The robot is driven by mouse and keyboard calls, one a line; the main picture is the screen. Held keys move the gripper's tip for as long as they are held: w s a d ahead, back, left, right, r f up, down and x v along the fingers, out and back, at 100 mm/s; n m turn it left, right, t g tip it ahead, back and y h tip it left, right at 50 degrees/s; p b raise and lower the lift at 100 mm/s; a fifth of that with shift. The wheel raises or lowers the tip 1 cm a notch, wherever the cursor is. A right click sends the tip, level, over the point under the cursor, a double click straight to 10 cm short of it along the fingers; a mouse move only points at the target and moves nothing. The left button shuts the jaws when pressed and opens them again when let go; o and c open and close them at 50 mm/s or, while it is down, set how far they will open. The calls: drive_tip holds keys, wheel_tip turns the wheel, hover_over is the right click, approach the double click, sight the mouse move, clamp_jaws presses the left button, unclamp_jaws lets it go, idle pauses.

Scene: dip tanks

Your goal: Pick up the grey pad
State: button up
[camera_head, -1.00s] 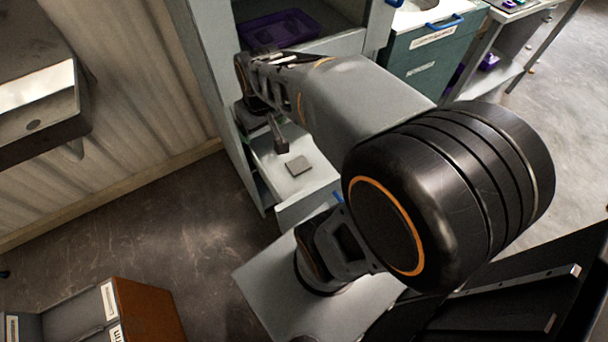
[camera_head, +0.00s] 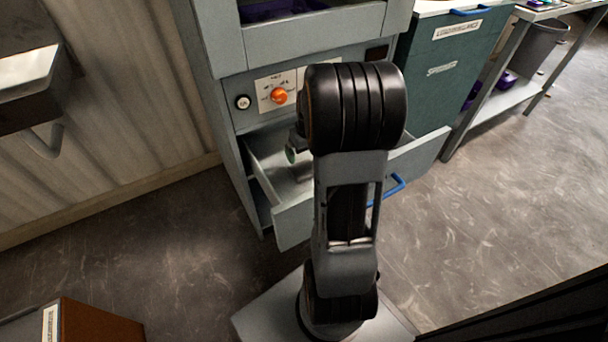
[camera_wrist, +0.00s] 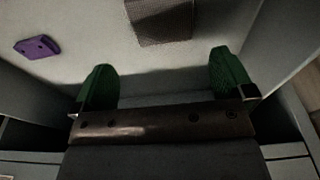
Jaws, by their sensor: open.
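The grey pad (camera_wrist: 160,20) lies on the floor of an open drawer, at the top of the wrist view, and is cut off by the frame edge. It looks flat, dark and ribbed. My gripper (camera_wrist: 164,82) is open, its two green fingertips apart with nothing between them. The pad is beyond the fingertips, roughly in line with the gap. In the head view my arm reaches into the drawer (camera_head: 296,222) and covers much of it, so I cannot make out the pad clearly there.
A small purple object (camera_wrist: 37,47) lies in the drawer, left of the pad. Drawer walls stand close on both sides. Above the drawer is a panel with an orange knob (camera_head: 279,96). A teal cabinet (camera_head: 440,70) stands to the right. The floor in front is mostly clear.

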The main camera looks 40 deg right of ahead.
sight(303, 169)
drive_tip(key=shift+w+f+b, duration=0.2)
drive_tip(key=shift+f+b, duration=0.45)
drive_tip(key=shift+f, duration=0.8)
drive_tip(key=shift+w+f+b, duration=0.15)
drive_tip(key=shift+f+b, duration=0.5)
drive_tip(key=shift+f, duration=0.8)
drive_tip(key=shift+w+f+b, duration=0.2)
drive_tip(key=shift+f+b, duration=0.45)
drive_tip(key=shift+f, duration=0.8)
drive_tip(key=shift+c, duration=0.4)
drive_tip(key=c, duration=0.5)
drive_tip(key=shift+c, duration=0.2)
drive_tip(key=shift+r, duration=0.15)
